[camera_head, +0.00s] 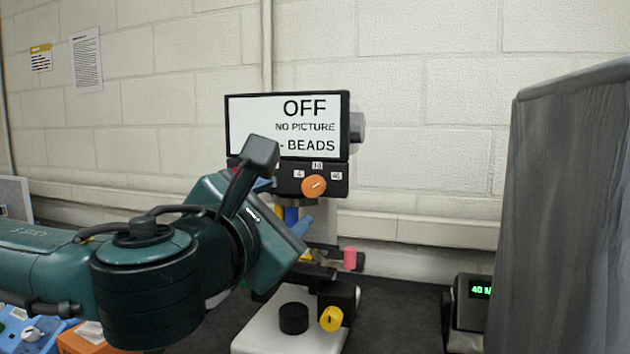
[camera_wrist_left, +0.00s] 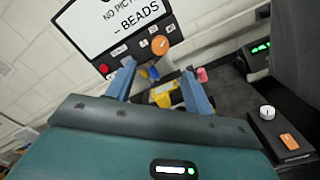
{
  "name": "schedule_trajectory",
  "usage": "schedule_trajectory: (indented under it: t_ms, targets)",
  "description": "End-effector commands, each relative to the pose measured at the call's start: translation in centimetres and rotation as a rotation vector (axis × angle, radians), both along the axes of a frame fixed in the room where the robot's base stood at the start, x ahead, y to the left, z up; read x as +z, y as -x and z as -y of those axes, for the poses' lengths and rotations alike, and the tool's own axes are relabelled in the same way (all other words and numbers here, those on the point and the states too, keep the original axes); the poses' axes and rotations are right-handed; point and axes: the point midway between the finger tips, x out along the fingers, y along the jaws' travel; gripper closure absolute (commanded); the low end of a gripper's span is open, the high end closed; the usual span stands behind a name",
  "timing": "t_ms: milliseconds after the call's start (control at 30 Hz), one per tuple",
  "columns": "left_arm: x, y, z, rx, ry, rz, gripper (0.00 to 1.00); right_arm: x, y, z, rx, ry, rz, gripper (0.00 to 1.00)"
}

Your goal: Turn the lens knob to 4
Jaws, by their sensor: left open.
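The lens knob (camera_head: 314,186) is an orange disc on the dark panel below the screen, with small white labels around it that look like 4 at left, 10 at top and 40 at right. Its white mark is small, and I cannot tell which label it points to. In the left wrist view the knob (camera_wrist_left: 161,46) lies beyond the fingertips. My left gripper (camera_head: 283,205) is open and empty, below and left of the knob, apart from it. Its two blue fingers show in the left wrist view (camera_wrist_left: 157,75). My right gripper is not in view.
The screen (camera_head: 255,125) reads "OFF", "NO PICTURE", "- BEADS". Below, a white base (camera_head: 262,335) carries a black knob (camera_head: 293,318) and a yellow knob (camera_head: 331,319). A pink knob (camera_head: 350,258) sticks out at the side. A box with green digits (camera_head: 470,300) and a grey curtain (camera_head: 570,210) stand right.

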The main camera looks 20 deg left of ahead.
Motion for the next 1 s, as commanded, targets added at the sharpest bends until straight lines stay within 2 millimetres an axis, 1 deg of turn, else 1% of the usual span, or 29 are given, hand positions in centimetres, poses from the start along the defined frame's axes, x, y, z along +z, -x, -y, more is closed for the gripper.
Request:
schedule_trajectory:
  t_ms: [33, 67, 100, 233, 400, 500, 600, 700, 1000]
  targets:
    - [0.4, -0.9, 0.0, 0.003, -0.001, -0.005, 0.48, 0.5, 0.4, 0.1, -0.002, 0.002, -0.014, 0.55]
    - [0.4, -1.5, 0.0, 0.003, -0.002, -0.004, 0.48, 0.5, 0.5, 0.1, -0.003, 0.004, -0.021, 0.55]
    - [0.2, -2.3, 0.1, 0.003, 0.001, -0.003, 0.48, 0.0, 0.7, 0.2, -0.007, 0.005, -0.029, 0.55]
    - [0.2, -5.2, 0.2, 0.003, 0.001, -0.003, 0.48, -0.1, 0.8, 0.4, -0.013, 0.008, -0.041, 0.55]
    - [0.2, -8.5, 0.3, 0.002, 0.000, -0.001, 0.48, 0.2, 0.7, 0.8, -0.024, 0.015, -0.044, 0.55]
    - [0.1, -9.9, 0.3, 0.001, 0.002, -0.001, 0.48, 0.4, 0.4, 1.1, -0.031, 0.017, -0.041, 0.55]
    - [0.1, -10.9, 0.4, 0.000, 0.001, 0.000, 0.48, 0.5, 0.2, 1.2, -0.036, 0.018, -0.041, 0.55]
    - [0.1, -11.5, 0.4, -0.001, 0.001, 0.000, 0.48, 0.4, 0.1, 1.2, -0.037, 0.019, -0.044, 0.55]
    - [0.0, -11.6, 0.4, -0.001, 0.002, 0.000, 0.48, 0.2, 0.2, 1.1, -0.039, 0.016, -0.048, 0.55]
